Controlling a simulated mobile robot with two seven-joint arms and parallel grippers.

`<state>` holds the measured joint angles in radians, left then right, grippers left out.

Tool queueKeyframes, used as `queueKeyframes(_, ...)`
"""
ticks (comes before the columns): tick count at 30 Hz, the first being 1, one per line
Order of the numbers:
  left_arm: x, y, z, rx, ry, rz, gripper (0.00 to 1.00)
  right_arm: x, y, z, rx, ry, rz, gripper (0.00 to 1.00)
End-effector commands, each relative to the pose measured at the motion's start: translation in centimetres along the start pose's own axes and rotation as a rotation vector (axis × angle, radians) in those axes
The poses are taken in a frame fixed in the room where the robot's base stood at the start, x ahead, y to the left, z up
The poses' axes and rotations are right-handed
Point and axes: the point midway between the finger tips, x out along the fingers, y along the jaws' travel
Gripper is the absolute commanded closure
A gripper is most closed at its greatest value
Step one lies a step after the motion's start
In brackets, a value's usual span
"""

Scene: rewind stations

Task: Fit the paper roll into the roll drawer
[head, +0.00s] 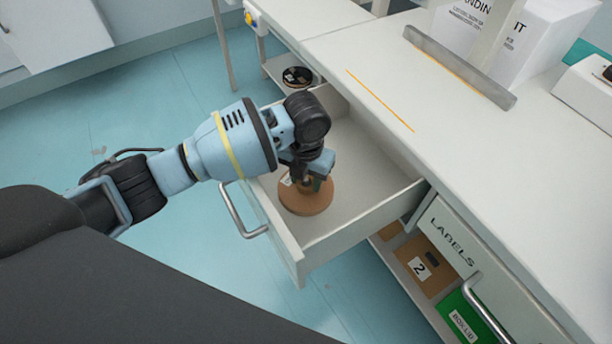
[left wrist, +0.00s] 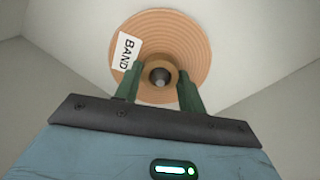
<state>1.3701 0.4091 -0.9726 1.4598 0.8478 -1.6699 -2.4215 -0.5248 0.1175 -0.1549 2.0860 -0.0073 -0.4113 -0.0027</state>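A round brown roll (head: 306,195) with a white label reading BAND is inside the open drawer (head: 345,160). It lies flat, with one face up. In the left wrist view the roll (left wrist: 195,40) shows ringed windings and a raised centre hub. My left gripper (head: 311,177) points down over the roll. In the left wrist view its two green fingers (left wrist: 159,78) sit on either side of the hub and appear closed against it. I cannot tell whether the roll touches the drawer floor. My right gripper is not in view.
A drawer marked LABELS (head: 470,250) is closed at the right. Below it a shelf holds a brown box marked 2 (head: 420,262) and a green box (head: 462,320). A black reel (head: 297,76) lies on a low shelf behind. The worktop (head: 400,90) overhangs the drawer's back.

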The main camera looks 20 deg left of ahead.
Motion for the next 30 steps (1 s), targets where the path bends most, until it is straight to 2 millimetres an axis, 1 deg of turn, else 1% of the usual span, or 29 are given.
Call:
queueKeyframes(1, 0.0, 0.0, 0.0, 0.0, 0.0, 0.0, 0.53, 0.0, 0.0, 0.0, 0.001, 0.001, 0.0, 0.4)
queueKeyframes(4, 0.0, 0.0, 0.0, 0.0, 0.0, 0.0, 0.4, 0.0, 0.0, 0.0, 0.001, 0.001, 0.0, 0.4)
queueKeyframes(5, 0.0, 0.0, 0.0, 0.0, 0.0, 0.0, 0.39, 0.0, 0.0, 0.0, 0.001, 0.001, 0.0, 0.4)
queueKeyframes(13, -0.1, 0.0, 0.0, 0.0, 0.0, 0.0, 0.39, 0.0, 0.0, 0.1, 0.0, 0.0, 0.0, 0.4)
queueKeyframes(16, -0.7, 0.0, 0.0, 0.001, -0.002, -0.001, 0.39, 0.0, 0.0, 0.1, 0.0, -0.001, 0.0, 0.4)
queueKeyframes(20, -2.6, 0.0, 0.1, 0.0, -0.004, -0.001, 0.39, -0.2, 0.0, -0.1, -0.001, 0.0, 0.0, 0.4)
queueKeyframes(27, -7.5, 0.0, 0.1, 0.0, -0.005, -0.001, 0.39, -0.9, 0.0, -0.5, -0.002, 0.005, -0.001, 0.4)
queueKeyframes(30, -9.3, 0.0, 0.1, 0.002, -0.004, -0.001, 0.39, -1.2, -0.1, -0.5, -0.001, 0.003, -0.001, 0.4)
